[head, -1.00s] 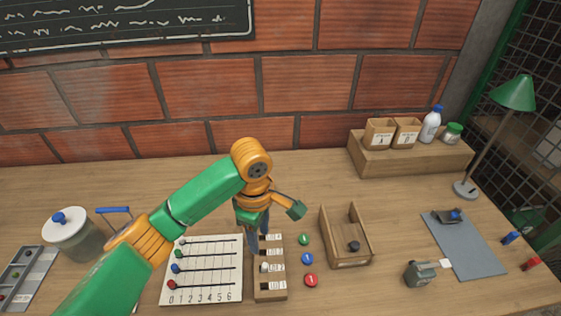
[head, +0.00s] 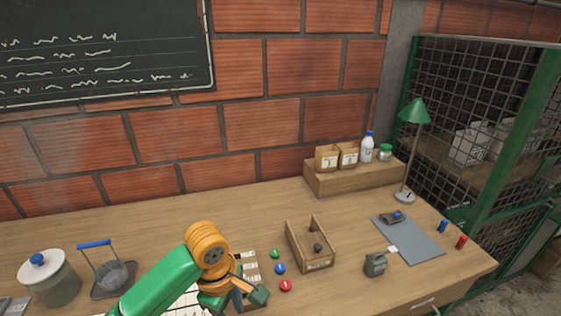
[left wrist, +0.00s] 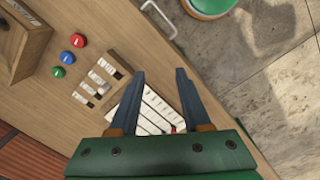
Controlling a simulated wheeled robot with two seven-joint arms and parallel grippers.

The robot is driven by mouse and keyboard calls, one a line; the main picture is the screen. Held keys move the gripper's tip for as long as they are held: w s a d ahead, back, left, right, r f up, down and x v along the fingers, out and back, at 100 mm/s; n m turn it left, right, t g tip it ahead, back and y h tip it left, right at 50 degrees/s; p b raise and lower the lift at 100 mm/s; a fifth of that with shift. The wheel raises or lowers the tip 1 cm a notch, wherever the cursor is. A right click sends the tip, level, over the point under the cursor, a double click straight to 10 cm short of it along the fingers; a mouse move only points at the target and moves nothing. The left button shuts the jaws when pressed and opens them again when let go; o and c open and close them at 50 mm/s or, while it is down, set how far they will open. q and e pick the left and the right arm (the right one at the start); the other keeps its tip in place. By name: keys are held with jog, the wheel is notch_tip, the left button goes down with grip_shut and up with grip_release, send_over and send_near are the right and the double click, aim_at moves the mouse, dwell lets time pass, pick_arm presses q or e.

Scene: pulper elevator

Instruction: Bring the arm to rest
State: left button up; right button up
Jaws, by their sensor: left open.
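My left arm comes in from the lower left in the head view, with its green and orange links bent over the front of the bench. My left gripper (left wrist: 160,73) is open in the left wrist view, with nothing between its two dark fingers. It hangs over the white numbered board (left wrist: 153,112), beside the wooden block with labelled slots (left wrist: 105,82). In the head view the arm hides most of the board, and the gripper's fingertips are hard to make out. My right gripper is not in view.
Green, blue (head: 280,268) and red buttons lie right of the block. An open wooden box (head: 311,262) holds a dark knob. A grey canister (head: 375,264), grey mat (head: 420,248) and green lamp (head: 415,112) stand further right. A lidded jar (head: 50,281) stands at left.

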pick_arm(q)
jog(key=s+d+f+m+t+h, duration=0.2)
jog(key=s+d+f+m+h, duration=0.1)
jog(key=s+f+m, duration=0.45)
jog(key=s+a+f+m+t+y, duration=0.1)
jog(key=s+a+f+m+y, duration=0.2)
jog(key=s+a+m, duration=0.5)
notch_tip(320, 180, down, 15)
jog(key=a, duration=0.2)
jog(key=s+a+f+g, duration=0.2)
jog(key=s+f, duration=1)
jog(key=s, duration=0.1)
jog(key=shift+y, duration=0.3)
jog(key=shift+s+a+m, duration=0.1)
jog(key=shift+m, duration=0.15)
